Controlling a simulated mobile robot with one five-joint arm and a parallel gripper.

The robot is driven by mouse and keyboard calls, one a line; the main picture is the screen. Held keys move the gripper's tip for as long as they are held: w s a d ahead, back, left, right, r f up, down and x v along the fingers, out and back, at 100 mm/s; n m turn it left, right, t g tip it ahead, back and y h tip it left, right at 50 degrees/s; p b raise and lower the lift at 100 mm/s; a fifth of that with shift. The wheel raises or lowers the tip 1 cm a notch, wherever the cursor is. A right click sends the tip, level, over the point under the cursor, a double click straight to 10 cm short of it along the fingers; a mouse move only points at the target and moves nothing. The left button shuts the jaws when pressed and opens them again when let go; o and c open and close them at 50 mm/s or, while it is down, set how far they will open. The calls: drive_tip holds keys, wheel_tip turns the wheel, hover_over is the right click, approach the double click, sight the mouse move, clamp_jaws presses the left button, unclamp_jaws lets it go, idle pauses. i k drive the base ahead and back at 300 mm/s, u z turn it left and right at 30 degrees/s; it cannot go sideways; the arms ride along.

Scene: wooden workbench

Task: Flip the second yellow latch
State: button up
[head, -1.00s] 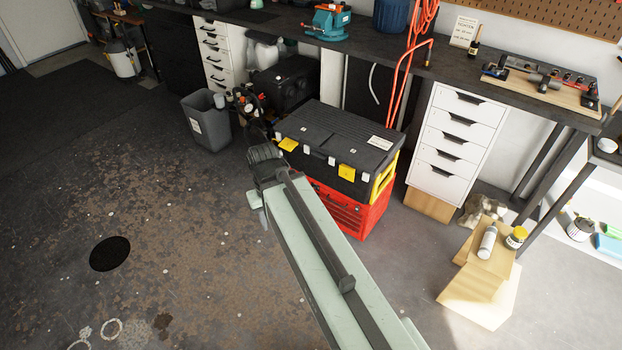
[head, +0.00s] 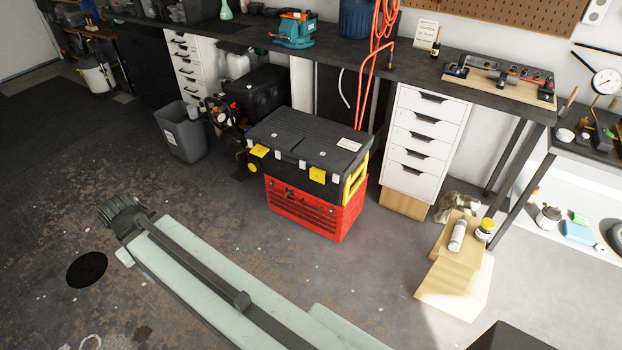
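A black toolbox (head: 312,135) with a ribbed lid sits on a red toolbox (head: 312,208) on the floor. Its front has two yellow latches. The left yellow latch (head: 259,151) is tilted outward from the front. The right yellow latch (head: 317,175) hangs flat against the front. Small pale clasps (head: 302,164) sit between them. My pale green arm reaches in from the bottom and ends in a dark joint at left, well apart from the toolbox. My gripper's fingers do not show.
A yellow handle (head: 355,183) is on the toolbox's right end. A grey bin (head: 180,133) and dark machine stand left. White drawers (head: 425,140) stand right under the bench (head: 380,62). A wooden step (head: 455,255) holds bottles. Floor before the toolbox is open.

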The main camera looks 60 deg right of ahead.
sight(317, 174)
drive_tip(key=u, duration=0.05)
drive_tip(key=i, duration=0.95)
drive_tip(key=z, duration=0.05)
